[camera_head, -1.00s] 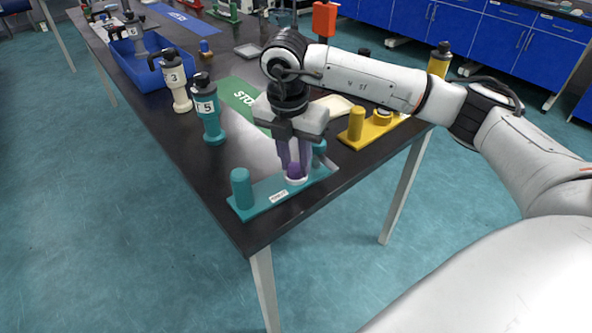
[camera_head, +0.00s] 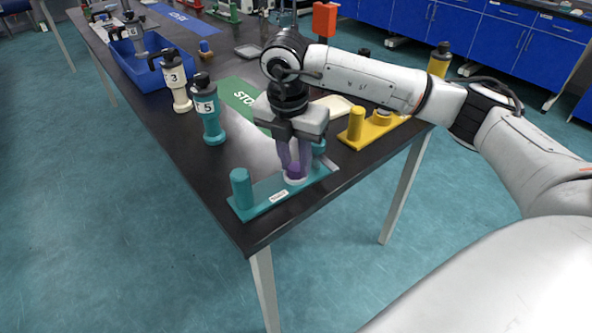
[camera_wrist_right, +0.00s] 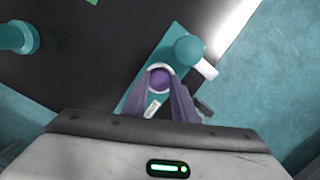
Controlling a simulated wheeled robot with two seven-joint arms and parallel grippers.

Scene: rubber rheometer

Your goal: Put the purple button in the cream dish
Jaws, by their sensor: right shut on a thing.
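The purple button (camera_head: 294,171) is in a white ring-like seat on the teal stand (camera_head: 262,193) near the table's front corner. It also shows in the right wrist view (camera_wrist_right: 160,79). My right gripper (camera_head: 295,165) points down over the stand, its two purple fingers shut on the button at the seat. The cream dish (camera_head: 336,103) lies behind and to the right, partly hidden by my right arm. My left gripper is not in view.
Teal posts (camera_head: 241,188) rise at both ends of the stand. A yellow stand (camera_head: 374,130) is right of the dish. Bottles marked 5 (camera_head: 210,110) and 3 (camera_head: 176,80) and a blue bin (camera_head: 140,72) stand left. A green mat (camera_head: 243,98) lies behind the gripper.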

